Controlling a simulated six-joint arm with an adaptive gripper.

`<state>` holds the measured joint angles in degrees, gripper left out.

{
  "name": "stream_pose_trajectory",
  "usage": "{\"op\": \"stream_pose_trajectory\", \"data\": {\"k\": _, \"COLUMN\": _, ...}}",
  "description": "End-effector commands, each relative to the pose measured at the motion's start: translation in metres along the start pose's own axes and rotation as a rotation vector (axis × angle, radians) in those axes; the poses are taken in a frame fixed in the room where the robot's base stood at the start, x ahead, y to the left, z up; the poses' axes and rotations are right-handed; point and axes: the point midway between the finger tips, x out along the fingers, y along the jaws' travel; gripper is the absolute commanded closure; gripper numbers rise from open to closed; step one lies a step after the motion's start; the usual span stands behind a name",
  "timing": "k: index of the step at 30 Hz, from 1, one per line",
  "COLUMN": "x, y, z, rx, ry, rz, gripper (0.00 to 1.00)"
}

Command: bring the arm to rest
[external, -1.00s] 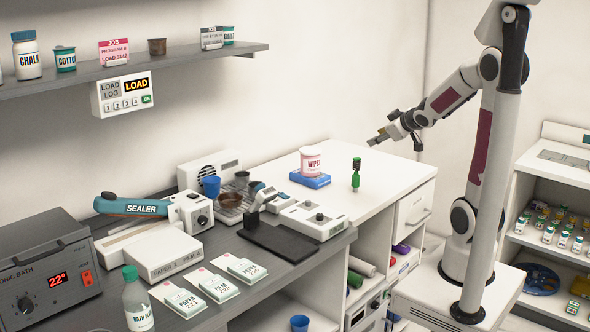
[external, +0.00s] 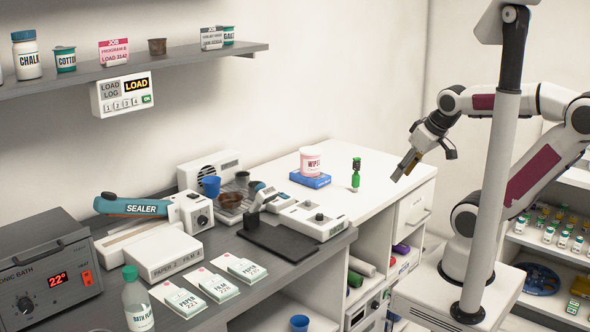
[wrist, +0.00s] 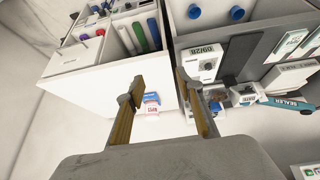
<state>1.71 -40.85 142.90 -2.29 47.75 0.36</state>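My gripper (external: 402,169) hangs in the air at the right end of the white counter (external: 372,160), pointing down and to the left. In the wrist view its two fingers (wrist: 160,88) stand apart with a clear gap, and nothing is held between them. My arm is folded, with its elbow out to the right of the grey post.
A green upright item (external: 355,178) stands on the counter left of my gripper. A post (external: 492,200) stands before my arm; shelves with bottles (external: 560,235) are at right.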

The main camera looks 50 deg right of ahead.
Motion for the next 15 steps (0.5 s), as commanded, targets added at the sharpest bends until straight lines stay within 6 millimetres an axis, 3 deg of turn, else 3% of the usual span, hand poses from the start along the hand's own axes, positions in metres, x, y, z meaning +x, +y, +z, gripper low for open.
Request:
{"op": "stream_pose_trajectory", "data": {"k": 5, "x": -0.007, "y": -0.014, "z": 0.017, "rx": -0.006, "ry": -0.032, "rz": -0.042, "gripper": 0.64}}
{"op": "stream_pose_trajectory", "data": {"k": 15, "x": -0.008, "y": -0.015, "z": 0.018, "rx": -0.006, "ry": -0.036, "rz": -0.045, "gripper": 0.64}}
